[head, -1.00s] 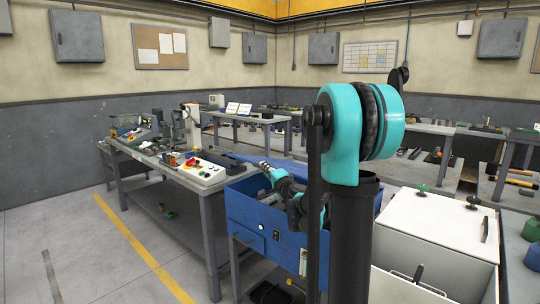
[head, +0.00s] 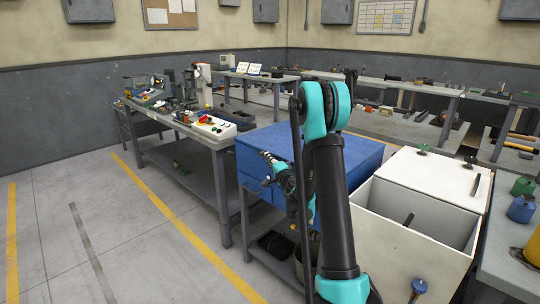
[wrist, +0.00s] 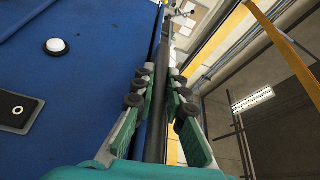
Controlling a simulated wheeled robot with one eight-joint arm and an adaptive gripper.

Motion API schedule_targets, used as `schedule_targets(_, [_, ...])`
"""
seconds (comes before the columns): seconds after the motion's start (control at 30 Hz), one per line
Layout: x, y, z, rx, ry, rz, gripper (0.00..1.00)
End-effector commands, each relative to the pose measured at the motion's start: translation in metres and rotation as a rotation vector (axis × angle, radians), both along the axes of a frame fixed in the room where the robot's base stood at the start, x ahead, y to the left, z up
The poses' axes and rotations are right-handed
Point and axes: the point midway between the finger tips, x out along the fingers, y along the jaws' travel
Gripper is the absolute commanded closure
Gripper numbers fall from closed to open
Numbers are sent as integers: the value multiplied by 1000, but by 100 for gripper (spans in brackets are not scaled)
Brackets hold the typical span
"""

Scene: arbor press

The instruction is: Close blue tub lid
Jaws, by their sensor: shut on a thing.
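The blue tub (head: 250,190) stands on a grey stand right of the long workbench. Its blue lid (head: 345,150) lies over the top, roughly level. My arm hides part of the front edge, so I cannot tell whether the lid is fully seated. My gripper (head: 268,160) is at the tub's front, near the lid's edge. In the wrist view, my gripper (wrist: 164,82) is shut with a dark bar (wrist: 156,110) between its fingers. The tub's blue face with a white round button (wrist: 55,46) and a black plate (wrist: 17,108) is on the left.
A white open bin (head: 410,240) stands close on the right of the tub. The workbench (head: 195,150) with tools is to the left. Blue and green containers (head: 522,208) sit on a bench at far right. The floor (head: 90,230) at left is clear.

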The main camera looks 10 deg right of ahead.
Motion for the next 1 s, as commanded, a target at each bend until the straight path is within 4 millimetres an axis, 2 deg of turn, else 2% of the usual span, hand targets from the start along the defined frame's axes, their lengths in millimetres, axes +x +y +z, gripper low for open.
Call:
schedule_targets(0.23, [7,1,-11,-2,0,1,100])
schedule_targets(0.63, [8,1,-14,-7,0,1,100])
schedule_targets(0.67, [8,1,-14,-7,0,1,79])
schedule_targets(0.77, [8,1,-13,-6,0,1,67])
schedule_targets(1.0, [8,1,-12,-2,0,1,67])
